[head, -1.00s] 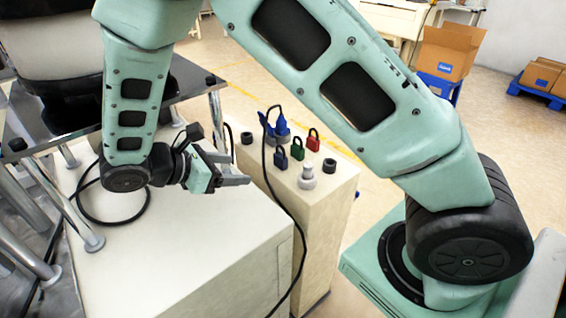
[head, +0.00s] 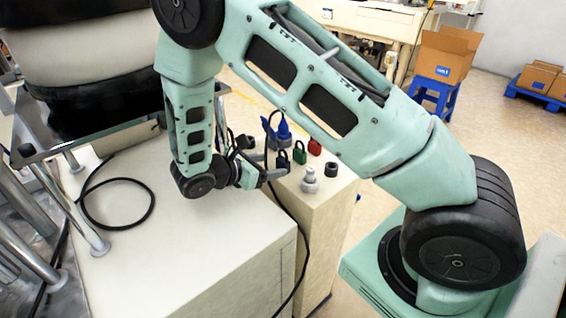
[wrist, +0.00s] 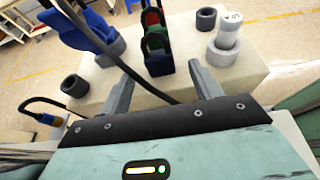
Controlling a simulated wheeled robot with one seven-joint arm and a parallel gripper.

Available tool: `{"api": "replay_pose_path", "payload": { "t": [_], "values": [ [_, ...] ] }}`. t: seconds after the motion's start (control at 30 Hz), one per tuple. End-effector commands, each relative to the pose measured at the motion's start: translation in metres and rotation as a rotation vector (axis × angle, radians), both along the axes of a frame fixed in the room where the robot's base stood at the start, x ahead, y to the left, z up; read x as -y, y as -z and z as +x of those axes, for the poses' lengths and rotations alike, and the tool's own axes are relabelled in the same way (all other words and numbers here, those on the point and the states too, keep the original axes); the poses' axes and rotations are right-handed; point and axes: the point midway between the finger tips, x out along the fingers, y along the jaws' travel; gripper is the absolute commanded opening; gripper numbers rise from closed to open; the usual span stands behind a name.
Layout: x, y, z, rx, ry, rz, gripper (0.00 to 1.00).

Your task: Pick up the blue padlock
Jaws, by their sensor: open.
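The blue padlock (wrist: 160,64) stands upright on the narrow beige cabinet top. In the wrist view it is dark blue and lies ahead, between the lines of my two fingers. The head view shows the blue padlock (head: 283,161) close to my fingers, partly hidden by them. My gripper (head: 277,167) is open and low at the cabinet's near-left edge; its open fingers also show in the wrist view (wrist: 156,61). Nothing is held. I cannot tell whether the fingertips are level with the padlock's sides.
A green padlock (head: 299,153) and a red padlock (head: 315,147) stand behind it. A blue device (wrist: 92,38), black rings (wrist: 206,18) and a grey-white knob (head: 310,181) are nearby. A black cable (wrist: 136,76) crosses near my left finger.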

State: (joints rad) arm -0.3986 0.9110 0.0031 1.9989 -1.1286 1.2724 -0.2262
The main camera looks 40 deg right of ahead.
Motion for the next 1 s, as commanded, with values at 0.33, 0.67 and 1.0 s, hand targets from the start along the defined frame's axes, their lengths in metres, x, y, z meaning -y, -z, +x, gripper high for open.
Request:
{"api": "replay_pose_path", "payload": {
  "t": [0.33, 0.67, 1.0],
  "values": [
    [0.043, 0.013, 0.002, 0.000, 0.002, -0.001, 0.64],
    [0.049, 0.017, 0.003, 0.002, 0.000, 0.000, 0.64],
    [0.048, 0.016, 0.003, 0.002, 0.000, 0.000, 0.10]
  ]
}}
